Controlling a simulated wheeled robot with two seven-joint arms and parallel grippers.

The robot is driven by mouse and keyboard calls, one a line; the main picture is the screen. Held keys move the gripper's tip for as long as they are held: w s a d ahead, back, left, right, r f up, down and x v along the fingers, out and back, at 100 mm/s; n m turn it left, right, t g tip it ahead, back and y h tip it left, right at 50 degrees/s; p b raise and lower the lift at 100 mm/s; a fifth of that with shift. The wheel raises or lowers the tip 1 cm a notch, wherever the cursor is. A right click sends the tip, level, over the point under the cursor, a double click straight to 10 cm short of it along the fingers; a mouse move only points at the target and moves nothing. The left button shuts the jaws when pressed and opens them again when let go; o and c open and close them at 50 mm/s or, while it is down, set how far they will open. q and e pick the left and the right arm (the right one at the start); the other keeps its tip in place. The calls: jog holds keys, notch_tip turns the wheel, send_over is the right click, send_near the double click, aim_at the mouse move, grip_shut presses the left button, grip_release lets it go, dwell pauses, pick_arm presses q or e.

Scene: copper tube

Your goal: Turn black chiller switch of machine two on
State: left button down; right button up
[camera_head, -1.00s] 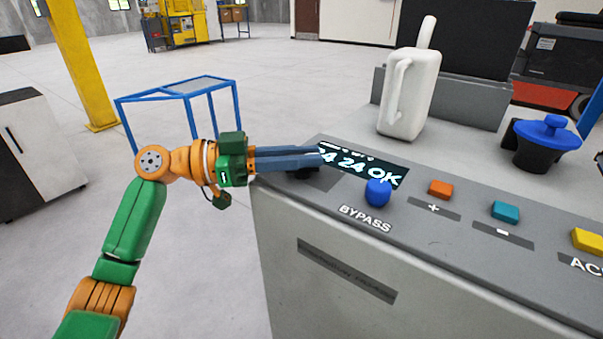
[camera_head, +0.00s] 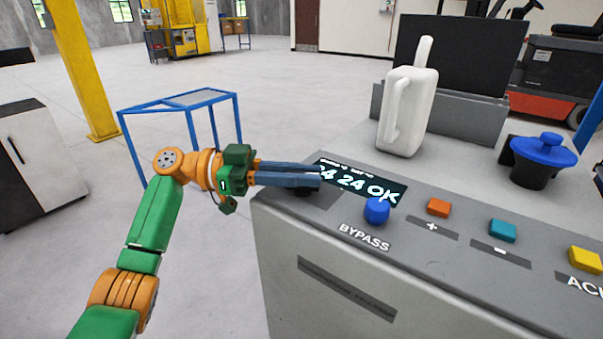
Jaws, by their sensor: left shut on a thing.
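The grey machine panel (camera_head: 330,222) slopes in front of me, with a lit display (camera_head: 372,188) reading "24 OK" at its right part. My left gripper (camera_head: 316,178) reaches in from the left over the panel's left end, its two long blue-grey fingers shut on the black switch (camera_head: 304,192). Only a dark bit of the switch shows below the fingertips; the fingers hide the rest, so I cannot tell which way it is turned. My right gripper is not in view.
A blue BYPASS knob (camera_head: 377,210), an orange plus button (camera_head: 438,207), a teal minus button (camera_head: 502,230) and a yellow button (camera_head: 585,259) line the panel. A white jug (camera_head: 408,110) and a blue-lidded black pot (camera_head: 540,160) stand behind. A blue frame (camera_head: 180,100) stands on the floor.

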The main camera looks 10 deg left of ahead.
pick_arm(q)
jog(key=c, duration=0.8)
grip_release()
jog(key=a, duration=0.4)
jog(key=s+a, duration=0.1)
jog(key=a, duration=0.2)
jog(key=shift+b, duration=0.3)
